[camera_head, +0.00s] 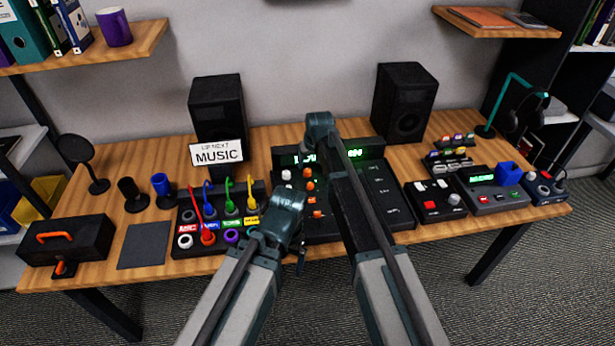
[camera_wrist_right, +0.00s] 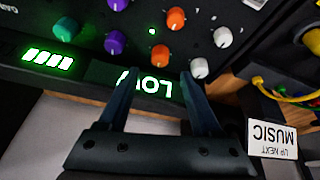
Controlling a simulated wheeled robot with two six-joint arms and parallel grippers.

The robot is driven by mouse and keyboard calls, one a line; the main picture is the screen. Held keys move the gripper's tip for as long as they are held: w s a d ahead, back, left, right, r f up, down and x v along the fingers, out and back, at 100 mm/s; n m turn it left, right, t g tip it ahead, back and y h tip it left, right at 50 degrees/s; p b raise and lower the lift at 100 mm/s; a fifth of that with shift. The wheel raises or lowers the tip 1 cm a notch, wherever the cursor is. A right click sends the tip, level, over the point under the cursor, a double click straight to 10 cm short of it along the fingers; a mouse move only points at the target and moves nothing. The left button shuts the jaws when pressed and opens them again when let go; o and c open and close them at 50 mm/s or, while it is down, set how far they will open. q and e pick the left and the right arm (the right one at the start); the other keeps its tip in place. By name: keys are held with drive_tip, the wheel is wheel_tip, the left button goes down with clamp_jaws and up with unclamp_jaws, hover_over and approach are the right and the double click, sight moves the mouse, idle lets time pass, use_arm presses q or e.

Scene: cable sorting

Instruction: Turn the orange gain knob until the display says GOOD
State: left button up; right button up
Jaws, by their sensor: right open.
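The mixer (camera_head: 345,225) is a black panel at the middle of the table. Its display (camera_wrist_right: 150,84) reads LOW, upside down in the right wrist view and partly covered by my fingers. Green level bars (camera_wrist_right: 48,59) glow beside it. One orange knob (camera_wrist_right: 168,50) is near the display, and another orange knob (camera_wrist_right: 175,18) is behind it; I cannot tell which is gain. My right gripper (camera_wrist_right: 155,76) is open and empty, its fingertips over the display, apart from the knobs. My left arm reaches the mixer's left side; its fingers are not clear.
A cable box (camera_head: 222,212) with coloured plugs stands left of the mixer. The MUSIC sign (camera_head: 217,152) stands behind it. Speakers (camera_head: 403,103) are at the back. A red-button box (camera_head: 435,202) is on the right. A dark mat (camera_head: 144,245) lies at the left front.

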sight(307, 170)
drive_tip(key=b+x, duration=0.4)
drive_tip(key=x, duration=0.2)
drive_tip(key=shift+w+f+b, duration=0.1)
drive_tip(key=shift+f+b, duration=0.1)
drive_tip(key=shift+b, duration=0.2)
clamp_jaws()
